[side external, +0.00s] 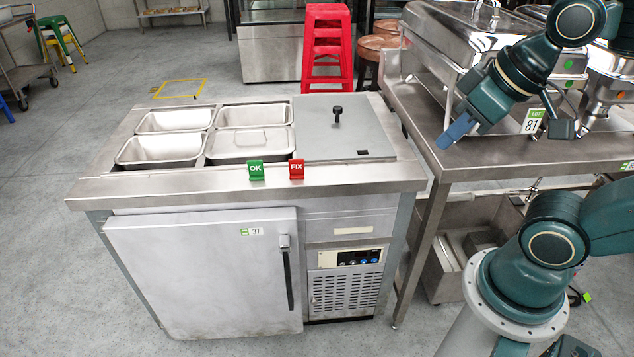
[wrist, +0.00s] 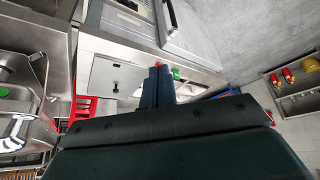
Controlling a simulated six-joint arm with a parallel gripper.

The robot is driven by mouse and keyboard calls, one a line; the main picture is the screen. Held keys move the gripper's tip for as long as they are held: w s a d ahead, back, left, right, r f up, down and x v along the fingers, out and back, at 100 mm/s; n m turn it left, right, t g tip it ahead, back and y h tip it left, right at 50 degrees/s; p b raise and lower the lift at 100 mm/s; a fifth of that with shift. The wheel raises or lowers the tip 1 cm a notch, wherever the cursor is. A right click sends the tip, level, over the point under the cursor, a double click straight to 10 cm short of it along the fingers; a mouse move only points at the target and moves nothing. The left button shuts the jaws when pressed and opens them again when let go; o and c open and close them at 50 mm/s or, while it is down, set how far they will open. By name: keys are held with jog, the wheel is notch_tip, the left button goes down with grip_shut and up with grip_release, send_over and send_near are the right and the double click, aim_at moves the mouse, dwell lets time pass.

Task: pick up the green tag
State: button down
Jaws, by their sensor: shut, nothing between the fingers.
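The green tag (side external: 256,171), marked OK, stands upright on the front steel ledge of the counter (side external: 140,186). The red tag (side external: 297,169), marked FIX, stands just to its right with a small gap. My gripper (side external: 455,134) is shut and empty, in the air to the right of the counter and well apart from both tags. In the wrist view my gripper's blue fingers (wrist: 158,70) are together. The green tag (wrist: 177,73) shows just right of the fingertips there, and a bit of the red tag (wrist: 158,65) shows at them; the fingers may hide the rest.
Steel pans (side external: 160,149) are set into the counter's left half, beside a flat grey lid with a black knob (side external: 337,114). A steel table with a chafing dish (side external: 470,45) stands at the right, near my arm. Red stools (side external: 326,50) stand behind.

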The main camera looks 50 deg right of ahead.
jog(key=c, duration=2.1)
grip_release()
jog(key=o, duration=0.6)
